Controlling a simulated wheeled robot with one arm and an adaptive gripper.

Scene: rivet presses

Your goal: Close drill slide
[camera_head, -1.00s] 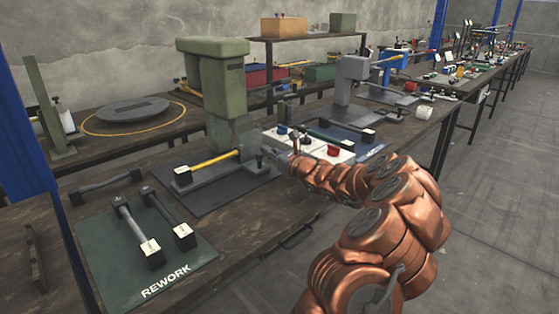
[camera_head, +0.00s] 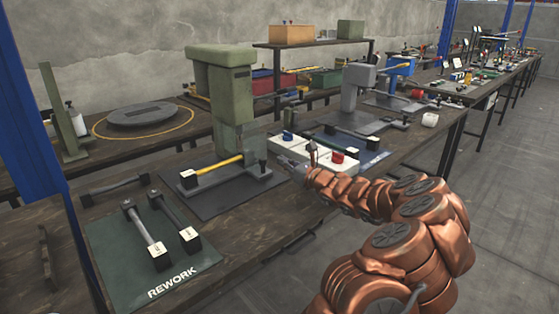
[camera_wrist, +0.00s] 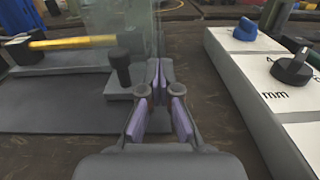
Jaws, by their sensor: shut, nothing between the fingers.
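The green drill press (camera_head: 220,90) stands on a dark mat. A clear panel (camera_head: 238,140) hangs under its head, and it also shows in the wrist view (camera_wrist: 118,28). A grey base with a yellow-shafted bar (camera_head: 218,166) lies below; this bar is also in the wrist view (camera_wrist: 75,42). A short black knob on a post (camera_wrist: 122,66) stands at the right end of the base. My gripper (camera_wrist: 160,72) is shut and empty, just right of the knob and close to the panel's edge. I cannot tell whether it touches either. I cannot tell which part is the slide.
A green REWORK mat (camera_head: 125,262) with black-ended bars lies at the front left. A grey press (camera_head: 357,78) stands farther right. Bare bench lies between mat and boxes.

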